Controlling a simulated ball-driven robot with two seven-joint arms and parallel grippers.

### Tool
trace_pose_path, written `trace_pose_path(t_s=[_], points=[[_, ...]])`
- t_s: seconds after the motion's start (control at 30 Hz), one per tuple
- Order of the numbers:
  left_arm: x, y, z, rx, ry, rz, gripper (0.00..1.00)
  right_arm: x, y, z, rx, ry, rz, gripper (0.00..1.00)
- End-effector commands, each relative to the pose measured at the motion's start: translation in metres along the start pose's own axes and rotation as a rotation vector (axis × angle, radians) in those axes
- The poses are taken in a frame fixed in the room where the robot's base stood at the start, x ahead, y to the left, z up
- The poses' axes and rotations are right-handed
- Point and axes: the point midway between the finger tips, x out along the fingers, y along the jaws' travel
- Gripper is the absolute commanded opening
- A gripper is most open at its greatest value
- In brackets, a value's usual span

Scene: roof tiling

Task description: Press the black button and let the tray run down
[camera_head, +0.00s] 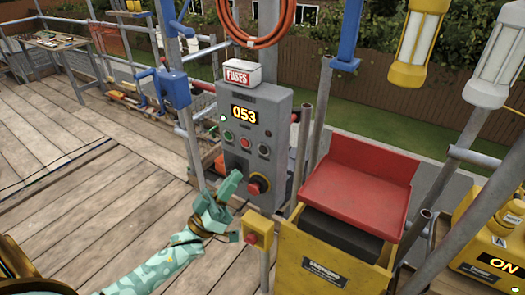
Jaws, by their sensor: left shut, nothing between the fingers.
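A grey control box (270,107) stands on a post and shows 053 in yellow digits. It has a row of small round buttons and, lower down, a large red knob on a yellow collar (258,185). I cannot tell for sure which button is the black one; a dark one (263,150) sits at the row's right end. My left gripper (234,178) is shut and empty, its tip in front of the box's lower left face, left of the red knob. I cannot tell whether it touches. A red tray (352,190) rests tilted on a yellow hoist body. My right gripper is out of view.
A white and red FUSES box (240,75) sits on top of the control box. A small yellow box with a red button (254,238) is just below my gripper. Plank floor (80,200) is clear at left.

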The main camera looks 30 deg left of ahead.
Motion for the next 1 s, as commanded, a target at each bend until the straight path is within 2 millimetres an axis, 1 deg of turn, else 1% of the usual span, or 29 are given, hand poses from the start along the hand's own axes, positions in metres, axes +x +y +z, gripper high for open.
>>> trace_pose_path(t_s=[0.3,0.53,0.7,1.0], points=[[0.028,-0.023,0.025,0.002,0.000,0.000,0.00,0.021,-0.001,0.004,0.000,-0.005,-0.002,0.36],[0.047,-0.036,0.037,0.001,0.000,0.000,0.00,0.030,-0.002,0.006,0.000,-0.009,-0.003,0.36],[0.054,-0.041,0.041,0.001,-0.002,-0.001,0.00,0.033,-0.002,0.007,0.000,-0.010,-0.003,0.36],[0.056,-0.041,0.041,0.001,-0.002,-0.001,0.00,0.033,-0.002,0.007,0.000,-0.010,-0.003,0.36]])
